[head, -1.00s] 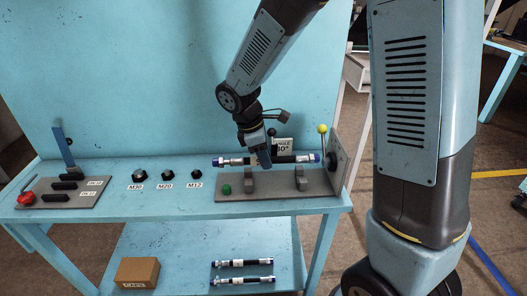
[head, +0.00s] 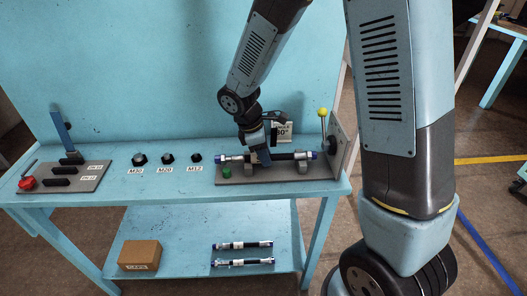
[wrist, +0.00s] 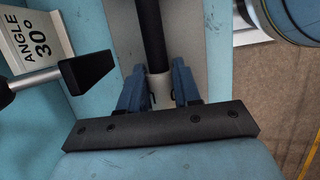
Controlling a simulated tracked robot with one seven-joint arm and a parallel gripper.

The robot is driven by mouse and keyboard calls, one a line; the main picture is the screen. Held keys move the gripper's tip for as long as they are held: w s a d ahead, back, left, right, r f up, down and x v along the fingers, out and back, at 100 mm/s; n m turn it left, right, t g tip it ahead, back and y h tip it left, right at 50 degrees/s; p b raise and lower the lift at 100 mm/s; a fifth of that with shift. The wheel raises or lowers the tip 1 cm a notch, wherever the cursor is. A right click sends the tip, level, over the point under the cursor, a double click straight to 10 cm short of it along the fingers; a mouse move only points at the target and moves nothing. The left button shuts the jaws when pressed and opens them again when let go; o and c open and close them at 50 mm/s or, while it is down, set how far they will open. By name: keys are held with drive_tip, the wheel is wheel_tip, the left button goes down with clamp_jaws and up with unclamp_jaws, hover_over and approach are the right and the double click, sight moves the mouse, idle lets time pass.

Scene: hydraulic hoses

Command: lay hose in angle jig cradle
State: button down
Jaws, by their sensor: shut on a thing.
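The hose (head: 285,157) lies level along the angle jig (head: 325,172), with silver fittings, a black middle and blue ends. It is at the height of the cradle blocks; the right block (head: 302,166) shows under it. The left block is mostly hidden by my gripper. I cannot tell whether the hose rests fully in both. My gripper (head: 263,158) comes from above and is shut on the hose left of its middle. In the wrist view, the blue fingers (wrist: 158,88) stand on both sides of a pale section, with the black hose (wrist: 152,35) running away upward.
An angle sign (head: 281,130) stands behind the jig, with a yellow-knobbed lever (head: 323,113) at its right end and a green button (head: 227,172) at its left. Black fittings (head: 167,159) stand left. Two more hoses (head: 242,254) and a brown box (head: 140,254) lie on the lower shelf.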

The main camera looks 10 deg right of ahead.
drive_tip(key=c, duration=0.7)
unclamp_jaws()
drive_tip(key=v, duration=1.3)
drive_tip(key=shift+a+r, duration=0.15)
drive_tip(key=shift+r, duration=0.15)
